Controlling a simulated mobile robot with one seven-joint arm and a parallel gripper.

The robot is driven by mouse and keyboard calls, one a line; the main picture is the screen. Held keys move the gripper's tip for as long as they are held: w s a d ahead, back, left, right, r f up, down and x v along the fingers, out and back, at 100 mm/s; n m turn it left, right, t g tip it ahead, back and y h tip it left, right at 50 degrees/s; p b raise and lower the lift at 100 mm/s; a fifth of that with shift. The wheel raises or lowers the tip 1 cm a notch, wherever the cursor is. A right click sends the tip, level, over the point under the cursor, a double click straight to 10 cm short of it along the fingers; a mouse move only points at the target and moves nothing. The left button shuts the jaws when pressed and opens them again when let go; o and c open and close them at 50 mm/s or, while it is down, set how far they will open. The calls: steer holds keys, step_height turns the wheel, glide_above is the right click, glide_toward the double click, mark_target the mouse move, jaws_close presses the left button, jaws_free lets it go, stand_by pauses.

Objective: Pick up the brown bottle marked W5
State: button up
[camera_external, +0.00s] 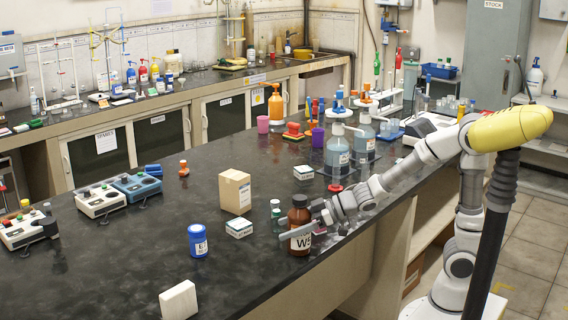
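The brown bottle (300,245) has a dark cap and a white label reading "W", with a second mark partly cut off. It looks upright on the black bench near the front edge. My gripper (299,226) reaches it from the right at about shoulder height. One grey finger crosses in front of the bottle and sticks out past its left side. The other finger is mostly hidden behind the bottle. I cannot tell whether the fingers press on the glass.
A blue-lidded jar (198,241) and a cardboard box (235,191) are farther left. A red-capped item (335,188) lies behind.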

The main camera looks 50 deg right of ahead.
jaws_close()
steer(key=shift+r, duration=0.1)
stand_by(0.3)
